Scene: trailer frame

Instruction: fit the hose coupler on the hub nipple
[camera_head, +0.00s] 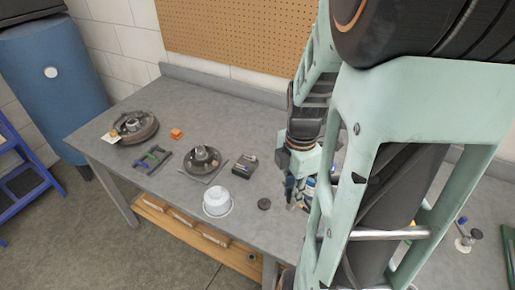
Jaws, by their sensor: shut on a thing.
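A round dark hub (203,160) with a lighter raised centre sits on a thin square plate in the middle of the bench. A larger dark hub or drum (137,127) with a raised metal centre lies at the bench's left end. I cannot make out which one carries the nipple. My gripper (291,192) points down over the bench, to the right of the middle hub and apart from it. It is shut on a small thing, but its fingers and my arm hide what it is. I cannot pick out the hose coupler for certain.
A white tub (217,202) stands at the front edge, with a black disc (264,204) to its right. A blue-capped item (309,187) is close beside my gripper.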

